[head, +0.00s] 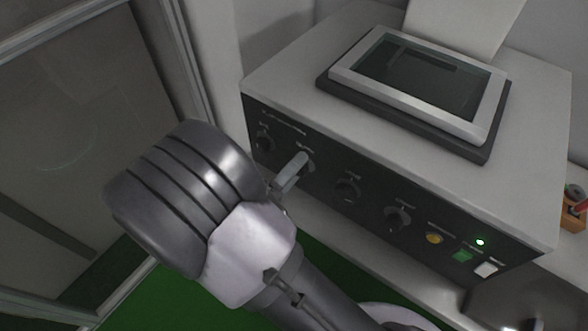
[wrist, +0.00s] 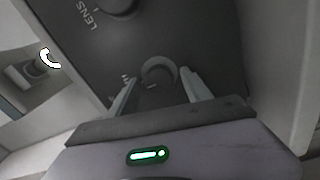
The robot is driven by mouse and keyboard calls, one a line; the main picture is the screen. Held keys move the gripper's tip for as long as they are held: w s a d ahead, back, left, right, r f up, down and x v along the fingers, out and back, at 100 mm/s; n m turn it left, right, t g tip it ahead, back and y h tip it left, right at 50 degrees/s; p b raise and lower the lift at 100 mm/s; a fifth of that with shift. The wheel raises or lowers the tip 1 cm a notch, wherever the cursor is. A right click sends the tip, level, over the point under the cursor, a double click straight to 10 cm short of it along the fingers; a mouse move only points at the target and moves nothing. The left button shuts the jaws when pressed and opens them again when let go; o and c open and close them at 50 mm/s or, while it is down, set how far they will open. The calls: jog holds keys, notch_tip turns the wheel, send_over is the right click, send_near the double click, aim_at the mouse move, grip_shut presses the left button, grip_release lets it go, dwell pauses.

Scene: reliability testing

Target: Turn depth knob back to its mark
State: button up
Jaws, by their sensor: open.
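A grey box has a dark front panel (head: 325,200) with a row of round dark knobs. My gripper (head: 297,168) is at the second knob from the left, and its fingers partly cover that knob in the head view. In the wrist view, my open gripper (wrist: 160,84) has one pale finger on each side of a dark round knob (wrist: 158,72). Whether the fingers touch it is unclear. That knob's label is mostly hidden, so I cannot read its name or see its mark. Another knob (wrist: 116,4) at the top edge is labelled LENS.
A screen (head: 420,78) lies on top of the box. A framed glass panel (head: 75,140) stands at left.

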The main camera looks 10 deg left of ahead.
jog(key=p+v, duration=0.4)
jog(key=v, duration=1.3)
jog(key=shift+s+p, duration=0.25)
jog(key=shift+p, duration=0.15)
